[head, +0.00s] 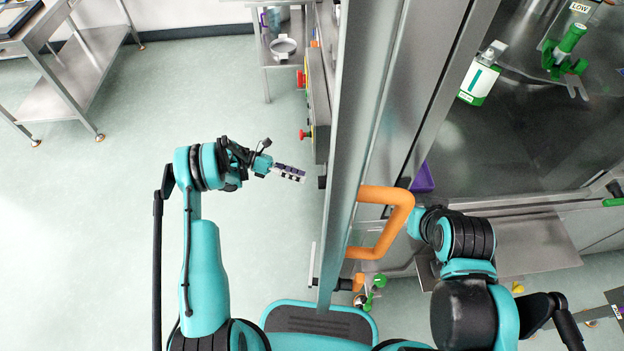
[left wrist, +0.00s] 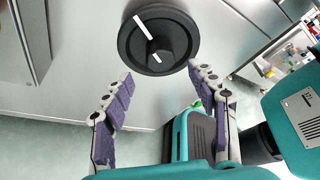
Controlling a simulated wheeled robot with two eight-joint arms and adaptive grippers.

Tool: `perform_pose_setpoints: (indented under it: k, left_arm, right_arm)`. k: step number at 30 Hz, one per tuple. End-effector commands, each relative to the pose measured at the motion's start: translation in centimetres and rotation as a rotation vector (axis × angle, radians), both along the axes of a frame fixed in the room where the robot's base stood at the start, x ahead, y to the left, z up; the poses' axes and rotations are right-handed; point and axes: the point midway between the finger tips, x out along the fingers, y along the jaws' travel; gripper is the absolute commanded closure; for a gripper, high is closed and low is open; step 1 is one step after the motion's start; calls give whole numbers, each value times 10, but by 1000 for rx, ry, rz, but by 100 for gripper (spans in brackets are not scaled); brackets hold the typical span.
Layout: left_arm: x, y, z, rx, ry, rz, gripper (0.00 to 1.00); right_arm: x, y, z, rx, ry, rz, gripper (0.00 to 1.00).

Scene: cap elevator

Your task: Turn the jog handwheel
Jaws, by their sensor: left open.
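The jog handwheel (left wrist: 152,62) is a black disc with a white stripe and a raised black hub, on a light grey panel at the top of the left wrist view. My left gripper (left wrist: 160,75) is open, its purple-padded fingers spread on either side below the disc, with nothing between them. In the head view my left gripper (head: 291,173) shows side-on, just left of the machine's side. I cannot clearly pick out the handwheel in the head view. My right arm reaches behind the orange handle, and its fingers are hidden.
An orange handle (head: 402,225) is on the machine's door frame. Red buttons (head: 304,134) stick out above my left gripper. A green-and-white bottle (head: 480,76) stands inside the machine. A steel cart (head: 75,70) is at upper left. The floor left of the machine is clear.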

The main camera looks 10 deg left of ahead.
Motion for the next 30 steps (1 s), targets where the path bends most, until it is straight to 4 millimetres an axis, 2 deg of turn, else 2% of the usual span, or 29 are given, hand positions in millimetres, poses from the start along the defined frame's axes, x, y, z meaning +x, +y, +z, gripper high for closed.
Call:
perform_pose_setpoints:
  k: [3, 9, 20, 22, 23, 26, 29, 30]
  left_arm:
    - [2, 23, 7, 0, 1, 2, 42]
    - [3, 44, 14, 0, 0, 0, 42]
    - [3, 47, 15, 0, 0, 0, 42]
    - [7, 45, 22, -7, -3, 12, 42]
    - [11, 43, 28, -13, -6, 25, 42]
    - [35, 33, 69, -63, -22, 111, 42]
    - [72, 19, 142, -157, -33, 260, 42]
    - [88, 15, 176, -207, -32, 332, 42]
  right_arm:
    - [0, 0, 0, 0, 0, 0, 42]
    - [0, 0, 0, 0, 0, 0, 42]
    - [0, 0, 0, 0, 0, 0, 42]
    - [0, 0, 0, 0, 0, 0, 42]
    - [0, 0, 0, 0, 0, 0, 42]
    - [0, 0, 0, 0, 0, 0, 42]
    - [0, 0, 0, 0, 0, 0, 42]
    - [0, 0, 0, 0, 0, 0, 42]
